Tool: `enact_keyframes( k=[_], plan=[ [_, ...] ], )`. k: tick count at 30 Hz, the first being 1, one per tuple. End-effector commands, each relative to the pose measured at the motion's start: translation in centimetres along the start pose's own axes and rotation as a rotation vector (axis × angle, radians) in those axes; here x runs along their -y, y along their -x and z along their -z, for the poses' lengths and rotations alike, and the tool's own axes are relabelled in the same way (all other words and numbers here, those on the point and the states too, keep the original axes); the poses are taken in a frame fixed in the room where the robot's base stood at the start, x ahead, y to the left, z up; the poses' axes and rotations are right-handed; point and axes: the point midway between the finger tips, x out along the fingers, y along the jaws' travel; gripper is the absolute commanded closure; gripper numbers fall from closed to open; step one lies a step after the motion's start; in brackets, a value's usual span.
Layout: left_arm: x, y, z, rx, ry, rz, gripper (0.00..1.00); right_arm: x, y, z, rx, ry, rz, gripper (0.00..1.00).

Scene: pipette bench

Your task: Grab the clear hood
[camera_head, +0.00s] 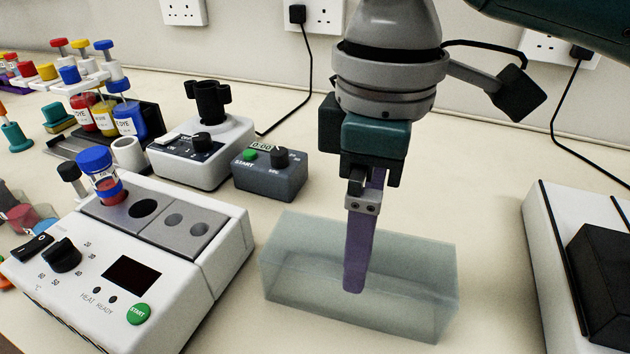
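The clear hood (420,285) is a pale, see-through box resting on the bench in the lower middle of the head view. My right gripper (354,284) points down at it from above, with its purple fingers overlapping the hood's middle in the picture. The fingers are seen nearly edge-on, one in front of the other, so the gap between them is hidden. I cannot tell whether they touch the hood or straddle one of its walls. My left gripper is not in view.
A white heater block (225,235) with a blue-capped vial (103,175) stands left of the hood. Behind are a small grey timer (270,178), a white mixer (205,150) and a rack of dye bottles (115,115). A white device (545,270) stands at right.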

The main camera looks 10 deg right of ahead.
Motion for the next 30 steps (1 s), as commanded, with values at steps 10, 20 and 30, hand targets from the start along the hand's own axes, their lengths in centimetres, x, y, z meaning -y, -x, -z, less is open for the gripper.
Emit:
enact_keyframes(
  k=[10, 20, 30],
  plan=[
    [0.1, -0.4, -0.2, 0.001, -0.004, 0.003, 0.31, 0.2, -4.8, 0.2, -0.001, 0.001, 0.0, 0.0],
    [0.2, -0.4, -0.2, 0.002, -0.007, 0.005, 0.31, 0.2, -5.3, 0.2, -0.002, 0.001, -0.002, 0.05],
    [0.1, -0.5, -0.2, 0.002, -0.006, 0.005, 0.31, 0.2, -5.2, 0.2, -0.002, 0.001, -0.002, 0.43]
  ],
)
